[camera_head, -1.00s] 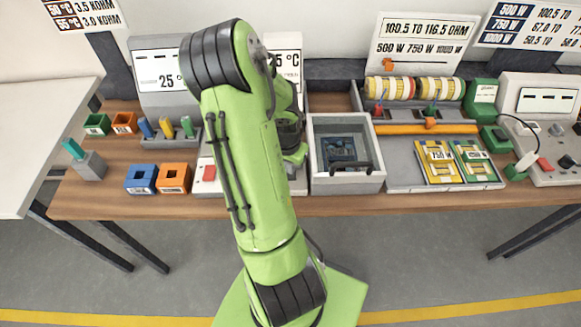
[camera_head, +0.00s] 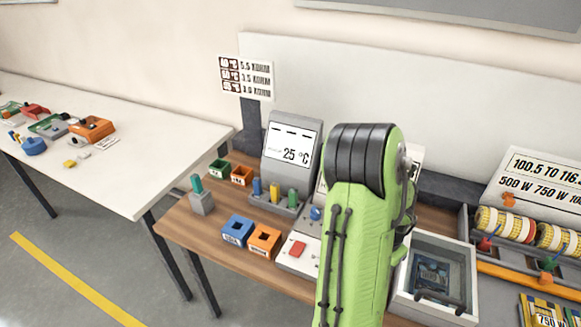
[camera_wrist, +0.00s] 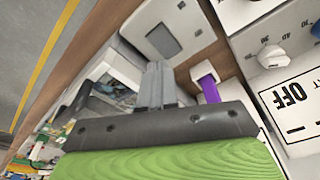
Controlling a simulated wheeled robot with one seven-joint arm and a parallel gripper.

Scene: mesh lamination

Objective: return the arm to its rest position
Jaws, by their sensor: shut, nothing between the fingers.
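My green arm (camera_head: 357,230) rises from the bottom of the head view, with its dark ribbed joint at the top. The arm hides my gripper in that view. In the wrist view my gripper (camera_wrist: 157,88) shows as two grey fingers pressed together, empty, beyond a dark mount and a green link. The fingers point down toward the bench equipment. They overlap a pale panel in the picture, and I cannot tell how far above it they are.
A grey bin (camera_head: 435,275) stands right of the arm. A 25 °C display unit (camera_head: 291,146), blue block (camera_head: 238,230) and orange block (camera_head: 264,241) stand left. A purple piece (camera_wrist: 209,92) is close to the fingers. A white table (camera_head: 150,150) is farther left.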

